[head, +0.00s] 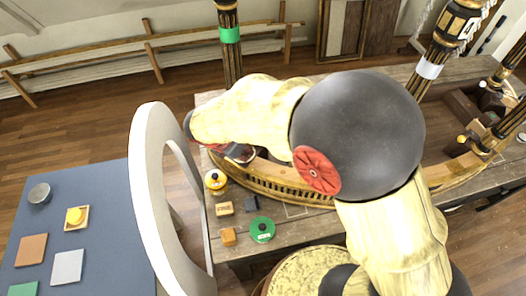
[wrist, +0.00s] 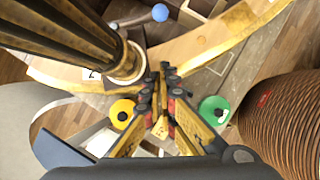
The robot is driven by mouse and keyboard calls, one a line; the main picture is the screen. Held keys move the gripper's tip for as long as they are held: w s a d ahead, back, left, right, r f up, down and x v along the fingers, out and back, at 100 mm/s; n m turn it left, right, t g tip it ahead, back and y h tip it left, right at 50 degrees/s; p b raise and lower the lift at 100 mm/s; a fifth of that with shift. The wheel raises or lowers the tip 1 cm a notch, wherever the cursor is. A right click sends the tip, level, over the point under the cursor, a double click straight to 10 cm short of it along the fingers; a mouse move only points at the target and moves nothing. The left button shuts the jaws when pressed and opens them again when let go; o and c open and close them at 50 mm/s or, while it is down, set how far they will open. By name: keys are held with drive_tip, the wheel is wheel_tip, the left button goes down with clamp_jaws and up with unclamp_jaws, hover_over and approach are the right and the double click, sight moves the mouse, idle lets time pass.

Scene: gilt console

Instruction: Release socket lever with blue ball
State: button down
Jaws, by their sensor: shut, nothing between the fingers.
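The blue ball (wrist: 160,12) shows at the top of the wrist view, on the end of a short grey rod that comes in from the left. My gripper (wrist: 164,72) is shut and empty. Its fingertips lie below the ball in the picture, apart from it, over the curved wooden rim (wrist: 205,42). A dark column (wrist: 75,25) with a pale round foot stands just left of the fingertips in the wrist view. In the head view my arm hides the ball and most of my gripper, near the rim (head: 285,188).
A yellow knob (head: 216,180), a green disc (head: 262,230) and small blocks lie on the table's left end. A green-banded column (head: 229,50) rises behind my arm. A ribbed brown cylinder (wrist: 285,125) is close on the right in the wrist view. A blue-grey mat (head: 105,205) holds several objects.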

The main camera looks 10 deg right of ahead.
idle(0.4)
drive_tip(key=x, duration=0.9)
drive_tip(key=shift+d+f, duration=0.1)
drive_tip(key=shift+f, duration=0.1)
drive_tip(key=w+d, duration=0.1)
drive_tip(key=d, duration=0.1)
drive_tip(key=shift+w+d, duration=0.3)
drive_tip(key=shift+w, duration=0.1)
drive_tip(key=shift+w+d+r, duration=0.1)
drive_tip(key=shift+w+d, duration=0.2)
drive_tip(key=shift+d, duration=0.15)
drive_tip(key=shift+d+n, duration=0.15)
drive_tip(key=shift+n, duration=0.15)
drive_tip(key=shift+d, duration=0.2)
